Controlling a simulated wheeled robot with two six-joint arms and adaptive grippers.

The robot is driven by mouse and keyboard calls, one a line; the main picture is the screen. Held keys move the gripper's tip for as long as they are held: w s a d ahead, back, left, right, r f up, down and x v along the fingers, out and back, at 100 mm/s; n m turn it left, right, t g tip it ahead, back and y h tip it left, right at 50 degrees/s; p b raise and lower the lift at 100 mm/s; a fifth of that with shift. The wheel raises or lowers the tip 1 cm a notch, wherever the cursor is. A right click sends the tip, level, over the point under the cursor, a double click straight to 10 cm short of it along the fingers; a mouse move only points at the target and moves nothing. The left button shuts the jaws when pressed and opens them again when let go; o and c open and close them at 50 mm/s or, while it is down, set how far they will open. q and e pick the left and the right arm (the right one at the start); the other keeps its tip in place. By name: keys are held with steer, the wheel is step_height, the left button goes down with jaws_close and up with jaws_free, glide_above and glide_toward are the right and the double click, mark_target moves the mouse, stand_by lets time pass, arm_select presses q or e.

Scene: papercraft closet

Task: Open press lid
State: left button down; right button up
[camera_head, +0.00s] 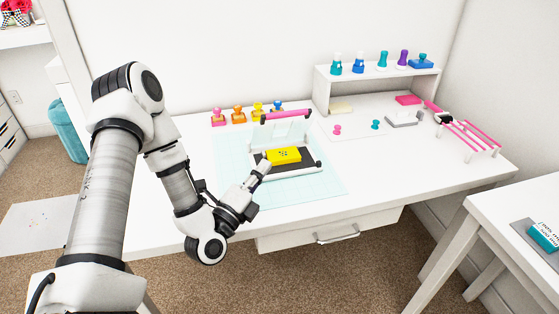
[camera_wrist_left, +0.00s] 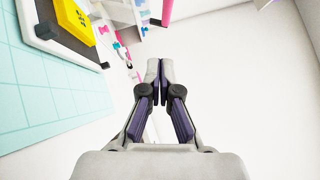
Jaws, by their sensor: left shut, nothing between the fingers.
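The press (camera_head: 317,164) stands on a pale teal cutting mat (camera_head: 232,160). Its lid stands raised at the back of the base, with a pink handle bar (camera_head: 287,114) along the top. A yellow block with small dark marks (camera_head: 284,155) lies on the dark bed; it also shows at the upper left of the left wrist view (camera_wrist_left: 74,20). My left gripper (camera_head: 264,166) is shut and empty by the front-left part of the press. In the left wrist view, its fingertips (camera_wrist_left: 160,68) meet, with the press off to the left. My right gripper is not in view.
Several colored stampers (camera_head: 238,114) stand behind the press. A white shelf (camera_head: 378,74) with more stampers is at the back right. A pink-railed rack (camera_head: 470,136) stands at the table's right end. The front right of the white table is clear.

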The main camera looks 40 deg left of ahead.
arm_select(q)
steer(key=w+r, duration=0.2)
steer(key=w, duration=0.1)
glide_toward(291, 116)
steer(key=w+d, duration=0.2)
steer(key=w, duration=0.1)
steer(key=shift+w+a+r+p, duration=0.25)
steer(key=shift+w+a+r, duration=0.1)
steer(key=shift+w+a, duration=0.2)
steer(key=shift+w+a+r+p, duration=0.25)
steer(key=shift+w+a+r, duration=0.05)
steer(key=shift+w+a, duration=0.45)
steer(key=shift+a, duration=0.05)
